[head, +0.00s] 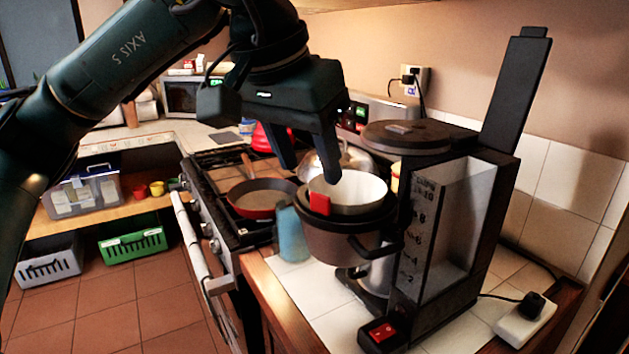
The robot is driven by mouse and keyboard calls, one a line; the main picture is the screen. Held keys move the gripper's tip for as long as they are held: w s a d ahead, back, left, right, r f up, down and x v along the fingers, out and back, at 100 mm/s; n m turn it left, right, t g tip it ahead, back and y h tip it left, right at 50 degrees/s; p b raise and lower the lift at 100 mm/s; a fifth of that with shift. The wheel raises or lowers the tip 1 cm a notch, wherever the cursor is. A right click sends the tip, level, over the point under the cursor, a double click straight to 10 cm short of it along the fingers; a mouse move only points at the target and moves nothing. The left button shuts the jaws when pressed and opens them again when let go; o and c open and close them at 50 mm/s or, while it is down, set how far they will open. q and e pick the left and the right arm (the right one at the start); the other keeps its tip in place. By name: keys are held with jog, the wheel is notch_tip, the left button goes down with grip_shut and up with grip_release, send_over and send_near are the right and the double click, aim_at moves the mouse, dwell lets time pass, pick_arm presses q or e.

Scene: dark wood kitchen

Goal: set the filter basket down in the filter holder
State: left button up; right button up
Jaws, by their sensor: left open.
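The filter basket (352,192) is a white round cup with a red tab on its front left. It sits in the filter holder (340,242), a brown round cup with a dark rim and handle, and its white rim shows above the holder's rim. The filter holder is at the left side of the black coffee maker (445,255). My left gripper (307,166) is open and empty, with its fingers pointing down just above and left of the basket. One fingertip is close to the basket's rim; I cannot tell if they touch. My right gripper is not in view.
The coffee maker's dark lid (405,137) and tall tank stand right of the holder. A red pan (262,198) is on the stove to the left. A blue cup (292,235) stands close beside the holder. A white power strip (519,322) lies at right.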

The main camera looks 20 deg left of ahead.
pick_arm(q)
jog(key=v, duration=0.6)
jog(key=shift+s+r, duration=0.2)
jog(key=shift+r, duration=0.2)
